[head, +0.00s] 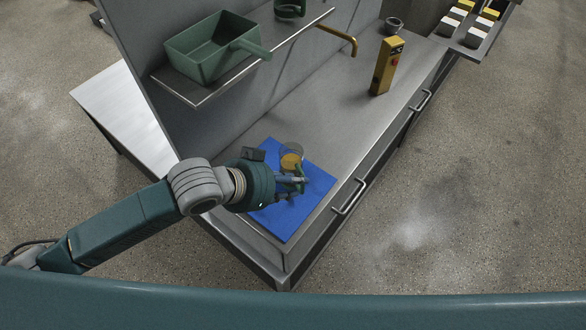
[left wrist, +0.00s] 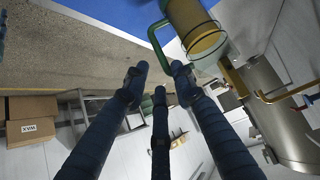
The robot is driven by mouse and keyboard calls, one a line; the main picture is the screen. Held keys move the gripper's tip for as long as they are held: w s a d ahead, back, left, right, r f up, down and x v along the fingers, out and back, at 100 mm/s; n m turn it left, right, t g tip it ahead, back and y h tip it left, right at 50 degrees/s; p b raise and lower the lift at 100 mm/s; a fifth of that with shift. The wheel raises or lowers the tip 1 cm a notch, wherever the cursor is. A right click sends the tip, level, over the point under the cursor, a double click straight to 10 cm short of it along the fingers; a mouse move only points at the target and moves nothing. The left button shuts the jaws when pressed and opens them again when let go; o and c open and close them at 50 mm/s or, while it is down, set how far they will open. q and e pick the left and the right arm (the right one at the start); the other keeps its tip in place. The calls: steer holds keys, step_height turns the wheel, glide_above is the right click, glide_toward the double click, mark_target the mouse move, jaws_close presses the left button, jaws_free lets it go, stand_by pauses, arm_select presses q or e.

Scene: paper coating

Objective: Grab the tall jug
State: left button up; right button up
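The tall jug (head: 291,161) is clear, with amber contents and a green handle, and stands on a blue mat (head: 276,222) on the steel counter. In the left wrist view the jug (left wrist: 196,25) is at the top right, cut off by the frame edge. Its green handle (left wrist: 153,38) reaches down toward the fingertips. My left gripper (head: 297,184) is at the handle side of the jug. In the left wrist view its fingers (left wrist: 159,72) are spread, with the handle's end at the gap between them. I cannot tell whether they touch it. My right gripper is not in view.
A shelf above the counter holds a green scoop-like bin (head: 212,50) and a green holder (head: 290,9). A yellow control box (head: 387,66), a brass tap (head: 338,38) and a small grey cup (head: 394,24) are farther along. The counter between mat and yellow box is clear.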

mark_target(295, 173)
arm_select(q)
steer(key=p+x, duration=0.1)
steer(key=x, duration=0.4)
steer(key=shift+w+f, duration=0.2)
steer(key=shift+f, duration=0.05)
steer(key=shift+w+d+f+p, duration=0.2)
steer(key=shift+f+p, duration=0.1)
steer(key=shift+f, duration=0.05)
steer(key=shift+r, duration=0.1)
jaws_close()
